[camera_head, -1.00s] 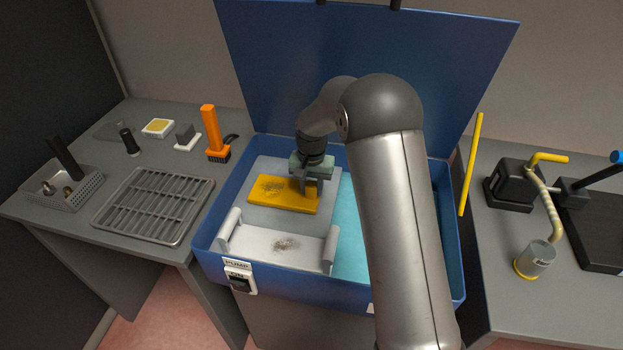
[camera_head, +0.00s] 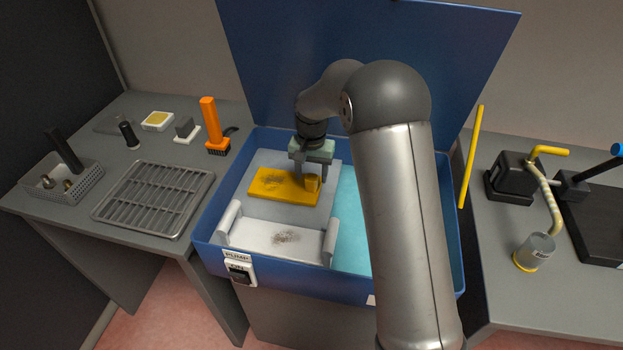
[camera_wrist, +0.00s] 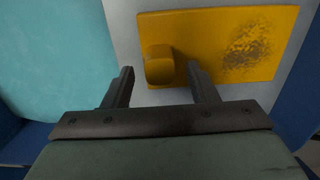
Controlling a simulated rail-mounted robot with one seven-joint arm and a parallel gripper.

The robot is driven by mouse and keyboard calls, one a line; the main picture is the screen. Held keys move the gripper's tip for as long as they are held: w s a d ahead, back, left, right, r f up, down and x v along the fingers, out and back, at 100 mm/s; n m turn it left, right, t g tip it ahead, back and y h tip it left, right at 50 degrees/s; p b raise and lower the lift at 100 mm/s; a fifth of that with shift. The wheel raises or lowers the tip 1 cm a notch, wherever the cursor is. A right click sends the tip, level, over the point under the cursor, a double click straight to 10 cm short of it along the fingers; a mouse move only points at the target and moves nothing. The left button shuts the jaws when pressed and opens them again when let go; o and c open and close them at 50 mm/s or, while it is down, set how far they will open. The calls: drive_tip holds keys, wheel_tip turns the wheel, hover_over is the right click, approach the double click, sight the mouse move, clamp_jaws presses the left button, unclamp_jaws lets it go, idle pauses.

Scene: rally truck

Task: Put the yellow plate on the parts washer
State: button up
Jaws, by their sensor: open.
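The yellow plate (camera_head: 280,187) lies flat on the grey shelf of the blue parts washer (camera_head: 330,283). Dark grime marks its face, and a yellow knob (camera_head: 313,184) stands at its right end. The wrist view shows the plate (camera_wrist: 215,45) with the knob (camera_wrist: 159,66) near its left end. My gripper (camera_head: 310,180) is at the plate's knob end. In the wrist view my open gripper (camera_wrist: 160,80) has its fingers apart on either side of the knob, with a gap visible, and holds nothing.
The washer's lid (camera_head: 290,60) stands open behind. A dirty white tray piece (camera_head: 280,238) lies in front of the plate. A slotted grey rack (camera_head: 155,198) and an orange-handled brush (camera_head: 212,125) are on the left bench. A yellow rod (camera_head: 471,157) stands at the right.

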wheel_tip(320, 180, up, 10)
drive_tip(key=f, duration=0.1)
drive_tip(key=s+d+r+n, duration=0.1)
drive_tip(key=s+d+r, duration=0.15)
drive_tip(key=s, duration=0.45)
drive_tip(key=s+d+r, duration=0.2)
drive_tip(key=s+d, duration=0.1)
drive_tip(key=s, duration=0.4)
drive_tip(key=s+d+f+n, duration=0.1)
drive_tip(key=s+f, duration=0.1)
drive_tip(key=s, duration=0.8)
drive_tip(key=s+d+f+n, duration=0.1)
drive_tip(key=s+d+f, duration=0.1)
drive_tip(key=s, duration=0.8)
drive_tip(key=shift+s+d+n+b, duration=0.15)
drive_tip(key=shift+d+n+b, duration=0.1)
drive_tip(key=shift+n+b, duration=0.05)
